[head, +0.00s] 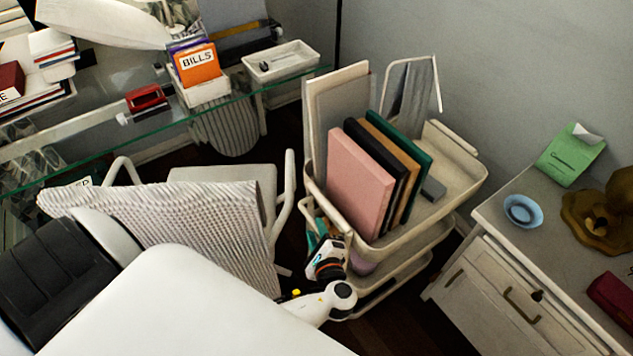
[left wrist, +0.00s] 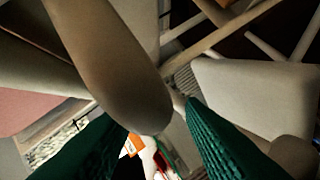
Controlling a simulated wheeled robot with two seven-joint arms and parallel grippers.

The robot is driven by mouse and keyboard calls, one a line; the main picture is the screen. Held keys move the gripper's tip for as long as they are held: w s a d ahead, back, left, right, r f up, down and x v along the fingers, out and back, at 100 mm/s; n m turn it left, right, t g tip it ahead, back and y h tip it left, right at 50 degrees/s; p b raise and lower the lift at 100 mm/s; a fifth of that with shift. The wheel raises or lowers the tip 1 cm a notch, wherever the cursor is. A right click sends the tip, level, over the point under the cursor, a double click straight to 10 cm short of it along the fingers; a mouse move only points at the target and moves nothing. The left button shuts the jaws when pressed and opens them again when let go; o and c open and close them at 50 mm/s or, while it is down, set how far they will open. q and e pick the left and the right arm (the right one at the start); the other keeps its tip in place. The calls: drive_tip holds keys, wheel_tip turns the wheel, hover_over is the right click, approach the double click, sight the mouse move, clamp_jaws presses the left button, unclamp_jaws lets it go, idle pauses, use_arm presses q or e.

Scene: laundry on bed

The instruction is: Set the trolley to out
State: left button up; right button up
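The beige tiered trolley (head: 456,172) stands between the desk and the drawer cabinet. Its top tray holds upright folders and boards. My left gripper (head: 318,238) is low at the trolley's near left side, beside a curved pale bar under the top tray. In the left wrist view, its two green fingers (left wrist: 160,135) are spread apart. A thick beige rounded part (left wrist: 115,60), seemingly of the trolley, reaches down toward the gap between them. I cannot tell whether the fingers touch it. My right gripper is out of view.
A white mesh chair (head: 165,215) stands close on the left of my left arm. The glass desk (head: 120,140) is behind it. A drawer cabinet (head: 480,285) with a blue bowl (head: 523,210) stands right of the trolley. Dark floor shows between trolley and cabinet.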

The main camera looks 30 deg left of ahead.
use_arm(q)
drive_tip(key=b+v, duration=0.1)
drive_tip(key=v, duration=1.1)
